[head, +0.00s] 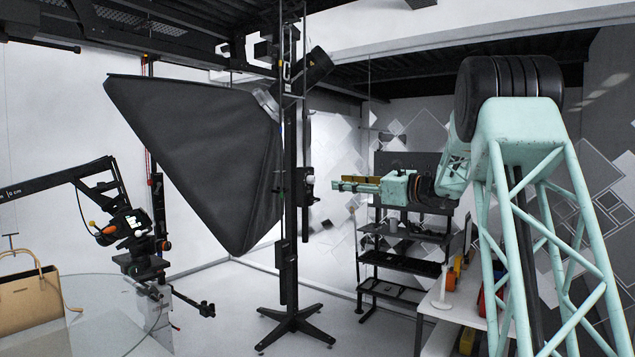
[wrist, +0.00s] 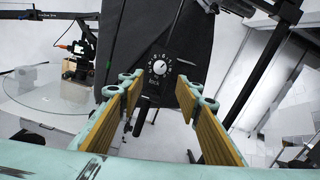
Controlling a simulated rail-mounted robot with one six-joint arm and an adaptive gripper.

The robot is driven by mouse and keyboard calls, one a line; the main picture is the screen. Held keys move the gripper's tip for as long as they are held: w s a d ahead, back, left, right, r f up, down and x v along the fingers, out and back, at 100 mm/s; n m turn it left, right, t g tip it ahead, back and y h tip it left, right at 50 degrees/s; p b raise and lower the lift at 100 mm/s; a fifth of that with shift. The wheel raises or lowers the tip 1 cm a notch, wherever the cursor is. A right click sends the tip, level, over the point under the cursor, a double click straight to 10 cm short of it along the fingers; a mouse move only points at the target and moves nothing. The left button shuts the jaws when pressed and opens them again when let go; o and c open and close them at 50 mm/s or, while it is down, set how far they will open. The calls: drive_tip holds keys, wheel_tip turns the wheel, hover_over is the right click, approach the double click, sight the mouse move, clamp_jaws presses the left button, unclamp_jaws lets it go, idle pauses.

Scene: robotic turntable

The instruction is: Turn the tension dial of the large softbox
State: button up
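The large softbox (head: 195,150) is a black fabric cone on a dark stand (head: 288,200); its black fabric also shows in the wrist view (wrist: 195,38). The tension dial (wrist: 159,67) is a small round knob with a white face, on a black panel with white numbers around it. In the head view, a small dark box with a white spot (head: 308,180) on the stand looks like the dial's housing. My gripper (head: 338,184) points left at it, with a gap between. In the wrist view, my gripper (wrist: 160,92) is open and empty, and the dial appears between and beyond its tan-padded fingers.
A camera rig (head: 135,225) and a tan handbag (head: 30,298) by a clear round table (head: 118,310) are at the left. A dark shelf rack (head: 400,262) and a white table (head: 455,310) are at the right. The stand's feet (head: 292,320) spread on the floor.

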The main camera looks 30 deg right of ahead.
sight(314, 180)
drive_tip(key=p+x, duration=0.1)
drive_tip(key=x, duration=1)
drive_tip(key=shift+w+f, duration=0.1)
drive_tip(key=shift+w, duration=0.05)
drive_tip(key=shift+c, duration=0.7)
drive_tip(key=c, duration=0.7)
